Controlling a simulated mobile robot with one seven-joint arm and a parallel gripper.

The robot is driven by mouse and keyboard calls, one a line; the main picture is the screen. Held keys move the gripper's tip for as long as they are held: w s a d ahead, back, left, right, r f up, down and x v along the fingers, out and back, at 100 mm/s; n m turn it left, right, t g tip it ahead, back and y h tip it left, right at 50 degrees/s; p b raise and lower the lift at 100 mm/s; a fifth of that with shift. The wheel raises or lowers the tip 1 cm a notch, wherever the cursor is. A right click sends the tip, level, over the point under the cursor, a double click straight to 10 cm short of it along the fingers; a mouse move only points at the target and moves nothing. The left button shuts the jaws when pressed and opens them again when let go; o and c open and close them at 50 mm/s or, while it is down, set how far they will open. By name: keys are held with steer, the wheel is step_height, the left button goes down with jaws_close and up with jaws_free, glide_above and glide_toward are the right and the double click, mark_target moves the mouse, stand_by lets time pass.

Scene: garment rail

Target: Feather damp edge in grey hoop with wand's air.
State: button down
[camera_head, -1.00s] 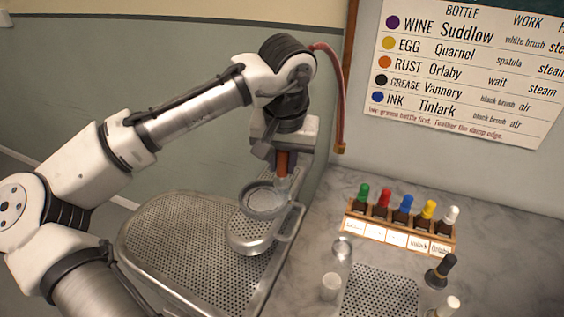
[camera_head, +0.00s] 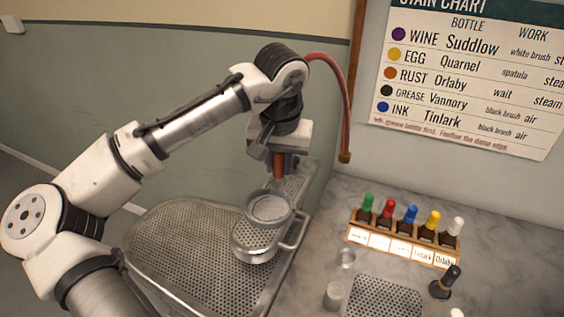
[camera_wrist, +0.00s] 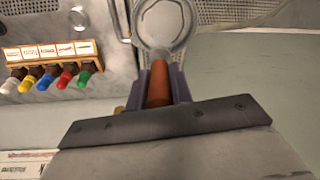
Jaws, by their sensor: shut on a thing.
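The grey hoop (camera_head: 270,209) holds a pale round of cloth (camera_head: 268,207) and sits over the small perforated end of the metal board. My gripper (camera_head: 279,160) is shut on the wand, whose orange-brown handle (camera_head: 279,168) points down behind the hoop's far edge. In the wrist view the wand (camera_wrist: 159,85) stands between the fingers, with the hoop (camera_wrist: 165,25) just beyond it. The wand's tip is hard to make out.
The large perforated board (camera_head: 190,240) fills the lower middle. A rack of bottles with coloured caps (camera_head: 405,235) stands on the marble counter at right. A black-topped brush or bottle (camera_head: 446,281), a clear glass (camera_head: 345,258) and a small tray (camera_head: 385,298) are nearby. A stain chart (camera_head: 465,80) hangs behind.

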steer(key=shift+w+a, duration=0.2)
steer(key=shift+a, duration=0.3)
steer(key=shift+w+a, duration=0.15)
steer(key=shift+a, duration=0.3)
steer(key=shift+a, duration=0.1)
steer(key=shift+s+a+p, duration=0.15)
steer(key=shift+a, duration=0.45)
steer(key=shift+s+a+p, duration=0.15)
steer(key=shift+a, duration=0.4)
steer(key=shift+s+a, duration=0.75)
steer(key=shift+s, duration=0.3)
steer(key=shift+s, duration=0.1)
